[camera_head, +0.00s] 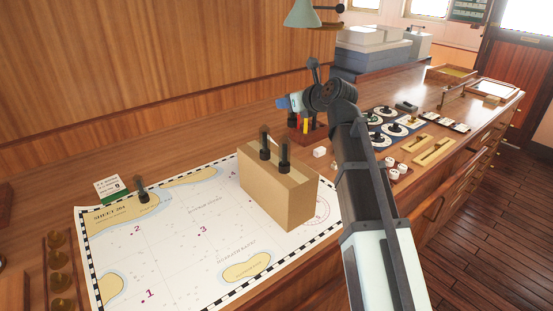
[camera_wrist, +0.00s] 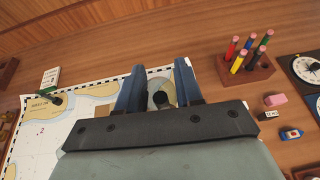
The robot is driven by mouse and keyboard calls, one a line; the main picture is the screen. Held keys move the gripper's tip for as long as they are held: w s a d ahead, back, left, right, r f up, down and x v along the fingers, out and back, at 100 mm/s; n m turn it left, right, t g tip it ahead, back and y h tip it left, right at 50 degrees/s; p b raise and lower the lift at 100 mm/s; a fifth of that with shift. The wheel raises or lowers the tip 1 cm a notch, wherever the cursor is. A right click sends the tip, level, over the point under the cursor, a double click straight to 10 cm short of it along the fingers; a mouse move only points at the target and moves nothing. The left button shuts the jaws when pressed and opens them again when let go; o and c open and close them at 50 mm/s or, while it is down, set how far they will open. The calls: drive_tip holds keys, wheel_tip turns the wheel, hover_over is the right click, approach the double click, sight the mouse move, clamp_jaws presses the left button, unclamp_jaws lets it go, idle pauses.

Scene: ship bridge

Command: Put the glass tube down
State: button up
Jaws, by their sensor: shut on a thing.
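My gripper (camera_head: 287,103) is above the wooden counter, near the pencil block. In the wrist view my gripper (camera_wrist: 160,92) is shut on a clear round thing with a dark centre, which looks like the glass tube (camera_wrist: 161,85) seen nearly end-on. Its length and lower end are hidden, and I cannot make it out in the head view. Whether it touches anything below cannot be told.
A cardboard box (camera_head: 262,195) with two dark upright pieces stands on the chart (camera_head: 175,245). A wooden pencil block (camera_wrist: 246,73) stands right of my gripper in the wrist view. Dials (camera_head: 395,122) and small blocks lie farther right. Bare counter (camera_head: 225,130) shows behind the chart.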

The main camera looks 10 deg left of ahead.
drive_tip(key=s+a+r, duration=0.3)
drive_tip(key=s+r, duration=0.3)
drive_tip(key=r, duration=0.4)
drive_tip(key=s+a+r, duration=0.3)
drive_tip(key=s+r, duration=0.2)
drive_tip(key=r, duration=0.4)
wheel_tip(320, 180, down, 13)
drive_tip(key=d+m+h, duration=0.1)
drive_tip(key=d, duration=0.1)
drive_tip(key=shift+r+t, duration=0.15)
drive_tip(key=shift+t, duration=0.25)
drive_tip(key=shift+s+d+f, duration=0.1)
drive_tip(key=shift+f, duration=0.5)
drive_tip(key=o, duration=1)
drive_tip(key=shift+o, duration=0.2)
